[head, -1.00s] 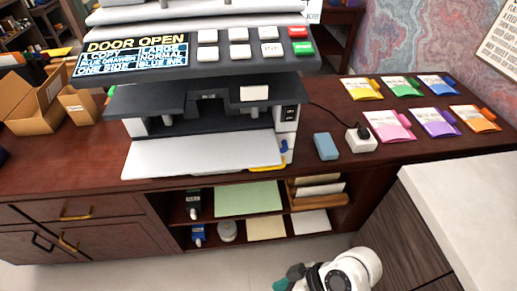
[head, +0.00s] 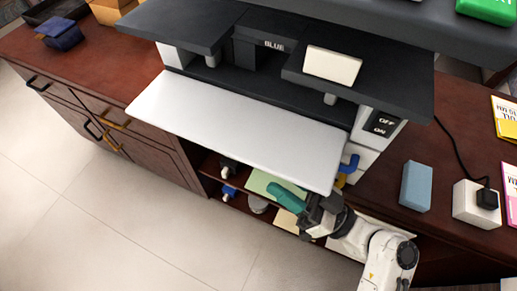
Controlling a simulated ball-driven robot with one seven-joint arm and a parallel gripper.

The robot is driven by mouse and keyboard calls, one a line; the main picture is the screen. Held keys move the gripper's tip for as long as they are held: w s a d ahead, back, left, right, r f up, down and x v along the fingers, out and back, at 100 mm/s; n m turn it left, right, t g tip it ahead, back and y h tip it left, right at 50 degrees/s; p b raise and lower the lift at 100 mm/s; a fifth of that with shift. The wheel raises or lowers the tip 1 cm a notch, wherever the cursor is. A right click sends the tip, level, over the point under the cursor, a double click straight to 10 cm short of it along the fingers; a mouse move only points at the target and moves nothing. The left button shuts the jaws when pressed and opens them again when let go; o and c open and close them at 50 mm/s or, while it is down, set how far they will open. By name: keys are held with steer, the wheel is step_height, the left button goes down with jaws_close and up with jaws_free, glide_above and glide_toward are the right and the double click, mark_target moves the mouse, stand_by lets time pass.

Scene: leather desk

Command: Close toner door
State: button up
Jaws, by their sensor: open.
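The toner door, a flat white panel (head: 235,128), is folded down and sticks out from the front of the copier (head: 395,60). Behind it the dark bay is open, with a part labelled "BLUE" (head: 273,44) in it. My gripper (head: 288,195), with teal fingers, is open and empty. It is just below the door's front edge in the picture, near the right corner. I cannot tell whether it touches the door. My arm comes up from the lower right.
A blue lever (head: 349,163) and an off/on switch (head: 382,123) are on the copier's right side. A blue block (head: 416,186) and a white socket box (head: 476,204) with a plugged-in cord lie on the desk at the right. Open shelves are below. Floor at the left is clear.

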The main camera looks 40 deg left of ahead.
mark_target(248, 157)
steer(key=p+x, duration=0.1)
steer(key=x, duration=0.7)
steer(key=shift+a+p, duration=0.3)
jaws_close()
